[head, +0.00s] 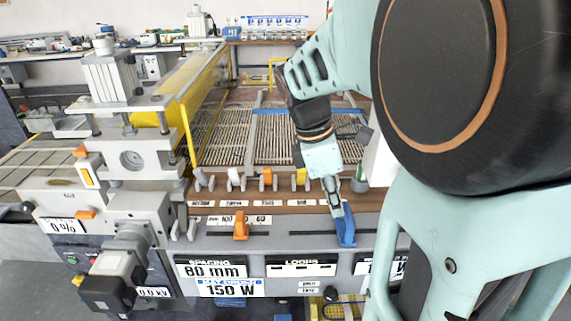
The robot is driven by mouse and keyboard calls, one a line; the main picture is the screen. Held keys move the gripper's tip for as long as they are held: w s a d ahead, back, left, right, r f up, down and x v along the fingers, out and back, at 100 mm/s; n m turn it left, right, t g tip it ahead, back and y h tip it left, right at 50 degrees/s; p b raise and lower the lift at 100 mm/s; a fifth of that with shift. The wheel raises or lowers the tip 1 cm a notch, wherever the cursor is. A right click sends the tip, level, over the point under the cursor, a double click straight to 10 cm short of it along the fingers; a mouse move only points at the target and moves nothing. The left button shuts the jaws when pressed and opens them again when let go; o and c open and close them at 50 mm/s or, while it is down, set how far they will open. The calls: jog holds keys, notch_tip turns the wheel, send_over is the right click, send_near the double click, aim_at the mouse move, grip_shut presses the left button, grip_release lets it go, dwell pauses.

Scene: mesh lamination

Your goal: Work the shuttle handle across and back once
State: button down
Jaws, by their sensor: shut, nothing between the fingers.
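A blue handle (346,232) stands at a dark slot (312,233) in the grey front panel, right of the middle of the head view; I take it to be the shuttle handle. My gripper (337,207) points down at it, with the fingertips at or just beside its upper part. The fingers look closed together, with nothing seen between them. I cannot tell whether they touch the handle. An orange handle (241,225) stands on the same panel further left.
Several colored spools or knobs (265,179) line the ledge behind. The mesh bed (228,135) lies beyond, with a yellow roller cover (190,88) to its left. A grey machine head (140,170) stands at the left. My arm hides much of the right side.

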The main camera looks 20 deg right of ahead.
jog(key=d, duration=0.2)
jog(key=s+d+p, duration=0.1)
jog(key=d, duration=0.2)
jog(key=s+d, duration=0.1)
jog(key=d, duration=0.1)
jog(key=shift+d, duration=0.2)
jog(key=shift+a, duration=0.15)
